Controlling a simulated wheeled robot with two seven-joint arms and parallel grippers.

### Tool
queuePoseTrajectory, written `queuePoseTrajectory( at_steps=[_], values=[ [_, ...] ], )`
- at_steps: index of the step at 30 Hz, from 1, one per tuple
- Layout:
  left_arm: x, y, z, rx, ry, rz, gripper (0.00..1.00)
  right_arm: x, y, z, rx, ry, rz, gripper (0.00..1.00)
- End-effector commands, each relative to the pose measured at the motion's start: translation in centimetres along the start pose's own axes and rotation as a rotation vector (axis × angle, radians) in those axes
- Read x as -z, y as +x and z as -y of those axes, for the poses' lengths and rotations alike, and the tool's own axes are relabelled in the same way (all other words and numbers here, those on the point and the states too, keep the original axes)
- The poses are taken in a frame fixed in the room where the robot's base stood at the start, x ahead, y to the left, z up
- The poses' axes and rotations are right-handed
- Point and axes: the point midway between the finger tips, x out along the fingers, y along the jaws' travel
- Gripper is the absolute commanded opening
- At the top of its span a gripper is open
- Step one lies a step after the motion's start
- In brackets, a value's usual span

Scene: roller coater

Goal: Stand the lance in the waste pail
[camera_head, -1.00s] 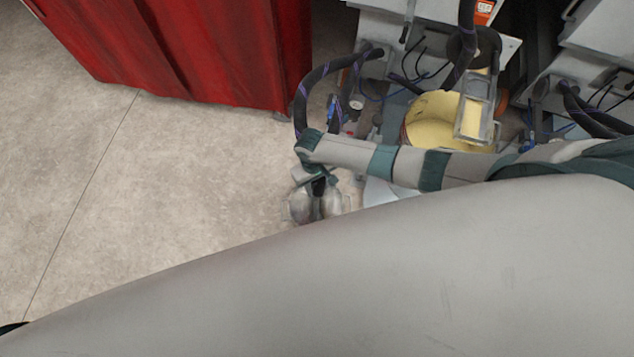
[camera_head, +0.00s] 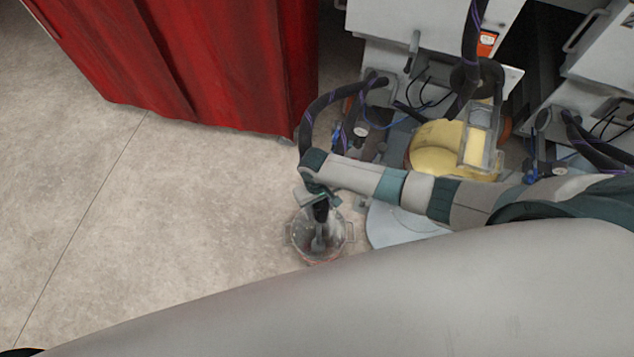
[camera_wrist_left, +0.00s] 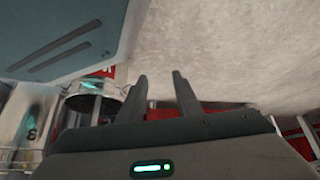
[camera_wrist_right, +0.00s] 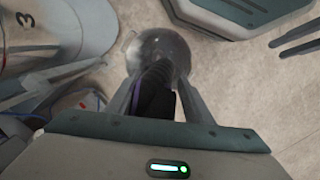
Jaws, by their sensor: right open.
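The waste pail (camera_head: 297,240) is a shiny metal pail with side handles, standing on the floor below my right gripper (camera_head: 319,205) in the head view. In the right wrist view the pail (camera_wrist_right: 172,47) shows just beyond the fingertips. The lance (camera_wrist_right: 155,92), a dark shape with a purple-streaked hose, lies between the open fingers of my right gripper (camera_wrist_right: 158,90) and points into the pail. I cannot tell whether its tip touches the bottom. My left gripper (camera_wrist_left: 161,85) is open and empty in the left wrist view; it is out of the head view.
A red curtain (camera_head: 220,65) hangs at the back left. A yellow drum (camera_head: 435,150) and grey machine units (camera_head: 400,20) stand behind my right arm. A pale round base (camera_head: 395,225) lies right of the pail. The floor (camera_head: 130,220) on the left is clear.

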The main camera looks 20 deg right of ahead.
Motion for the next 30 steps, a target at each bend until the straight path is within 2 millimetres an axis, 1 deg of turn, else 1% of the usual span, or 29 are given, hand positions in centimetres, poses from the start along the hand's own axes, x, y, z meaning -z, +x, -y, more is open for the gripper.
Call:
queuePoseTrajectory(
  at_steps=[1, 9, 15, 18, 21, 24, 30],
  values=[
    [-0.2, -0.2, 0.1, 0.001, 0.0, 0.009, 0.31, 0.0, -1.2, 0.1, 0.002, -0.002, -0.002, 0.47],
    [-1.8, -0.5, 0.4, 0.005, 0.001, 0.047, 0.31, 0.0, -6.8, 0.1, 0.002, -0.001, -0.002, 0.47],
    [-2.3, -0.6, 0.5, 0.006, 0.001, 0.061, 0.31, 0.0, -10.7, 0.1, 0.001, -0.001, -0.002, 0.47],
    [-2.5, -0.6, 0.5, 0.006, 0.001, 0.065, 0.31, 0.0, -12.2, 0.1, 0.002, -0.001, -0.002, 0.47],
    [-2.6, -0.6, 0.5, 0.006, 0.001, 0.067, 0.31, 0.0, -13.3, 0.1, 0.002, 0.0, -0.001, 0.47],
    [-2.6, -0.6, 0.5, 0.006, 0.001, 0.068, 0.31, 0.0, -14.1, 0.1, 0.001, 0.0, 0.0, 0.47],
    [-2.6, -0.6, 0.5, 0.006, 0.001, 0.068, 0.31, 0.0, -14.5, 0.0, 0.001, 0.0, 0.0, 0.47]
  ],
)
